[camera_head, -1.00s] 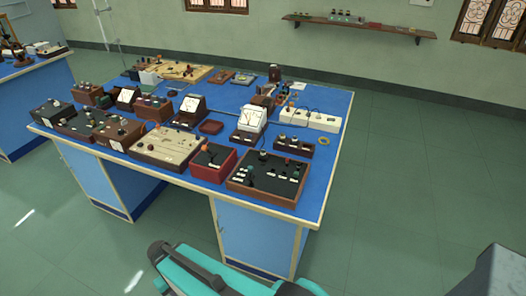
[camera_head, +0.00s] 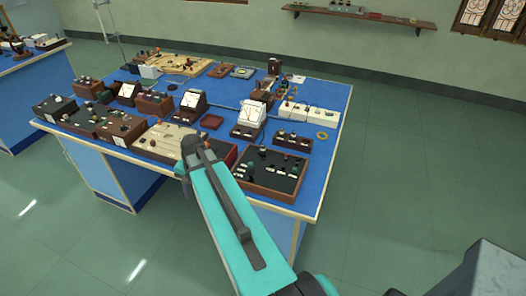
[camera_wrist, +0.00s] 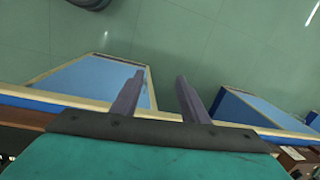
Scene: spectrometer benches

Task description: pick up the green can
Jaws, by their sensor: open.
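I cannot make out a green can in either current view. My gripper (camera_wrist: 160,76) is open and empty in the wrist view, its two dark fingers apart with floor and the bench edge behind them. The arm hides part of the bench front and some of the boxes.
The bench is crowded with wooden instrument boxes, such as a black-topped box (camera_head: 270,172), a cream-topped board (camera_head: 170,143) and a white meter (camera_head: 251,115). A white power strip (camera_head: 308,112) lies at the right. A wall shelf (camera_head: 360,14) hangs behind. Floor at right is clear.

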